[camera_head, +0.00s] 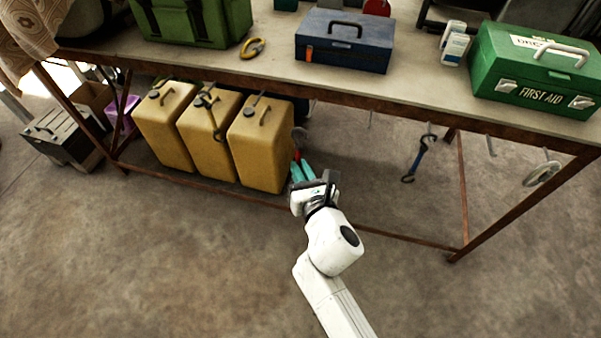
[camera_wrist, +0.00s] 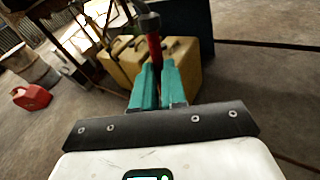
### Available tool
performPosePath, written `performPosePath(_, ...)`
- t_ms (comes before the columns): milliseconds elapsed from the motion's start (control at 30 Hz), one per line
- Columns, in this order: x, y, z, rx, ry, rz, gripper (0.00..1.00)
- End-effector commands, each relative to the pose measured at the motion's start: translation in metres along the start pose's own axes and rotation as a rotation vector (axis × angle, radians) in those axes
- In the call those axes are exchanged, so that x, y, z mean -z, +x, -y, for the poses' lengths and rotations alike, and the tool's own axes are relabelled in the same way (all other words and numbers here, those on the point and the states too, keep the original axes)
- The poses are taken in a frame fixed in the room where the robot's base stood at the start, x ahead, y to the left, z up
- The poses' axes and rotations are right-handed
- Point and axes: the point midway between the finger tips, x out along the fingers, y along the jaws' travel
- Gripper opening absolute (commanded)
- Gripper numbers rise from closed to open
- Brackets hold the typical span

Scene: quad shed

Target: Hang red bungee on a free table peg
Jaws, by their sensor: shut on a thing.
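My gripper (camera_head: 300,172) has teal fingers and is shut on the red bungee, low in front of the table. In the head view only a small part of the red bungee (camera_head: 297,155) shows, beside the right yellow can. In the wrist view the red bungee (camera_wrist: 153,50) stands up between the fingertips (camera_wrist: 160,72), with a dark end above. The table (camera_head: 400,108) has pegs along its front edge. One bare peg (camera_head: 490,146) is at the right, another (camera_head: 370,120) near the middle. A blue bungee (camera_head: 416,158) hangs from a peg between them.
Several yellow cans (camera_head: 262,145) stand under the table, left of my gripper. A coiled pale loop (camera_head: 541,174) hangs at the far right peg. A rusty lower rail (camera_head: 400,238) runs near the floor. The floor in front is clear.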

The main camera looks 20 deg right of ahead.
Motion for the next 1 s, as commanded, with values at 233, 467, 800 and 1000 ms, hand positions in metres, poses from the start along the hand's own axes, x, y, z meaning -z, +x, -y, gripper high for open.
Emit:
performPosePath(233, -0.002, 0.011, 0.008, 0.002, -0.001, 0.0, 0.0)
performPosePath(467, -0.003, 0.022, 0.015, 0.002, -0.001, 0.0, 0.0)
performPosePath(800, -0.004, 0.037, 0.025, 0.002, -0.001, -0.001, 0.0)
performPosePath(1000, -0.005, 0.046, 0.031, 0.002, 0.0, 0.0, 0.0)
